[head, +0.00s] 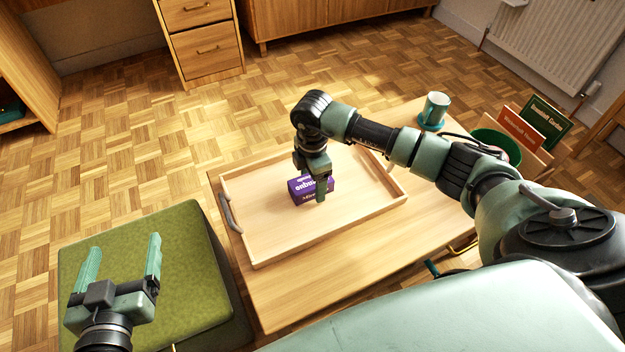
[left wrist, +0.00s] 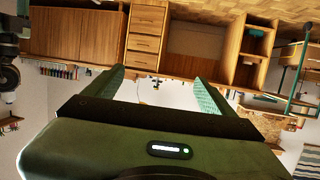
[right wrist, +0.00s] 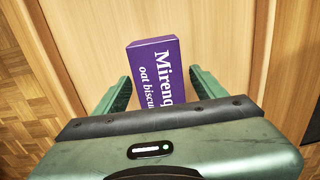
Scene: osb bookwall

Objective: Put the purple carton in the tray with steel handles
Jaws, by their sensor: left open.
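The tray's left steel handle (head: 228,213) is in plain view; my right arm partly covers the right end. My left gripper (head: 120,262) is open and empty above the green stool.
The tray stands on a low wooden table (head: 290,303). The green stool (head: 190,255) is left of the table. Much of the tray floor is bare.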

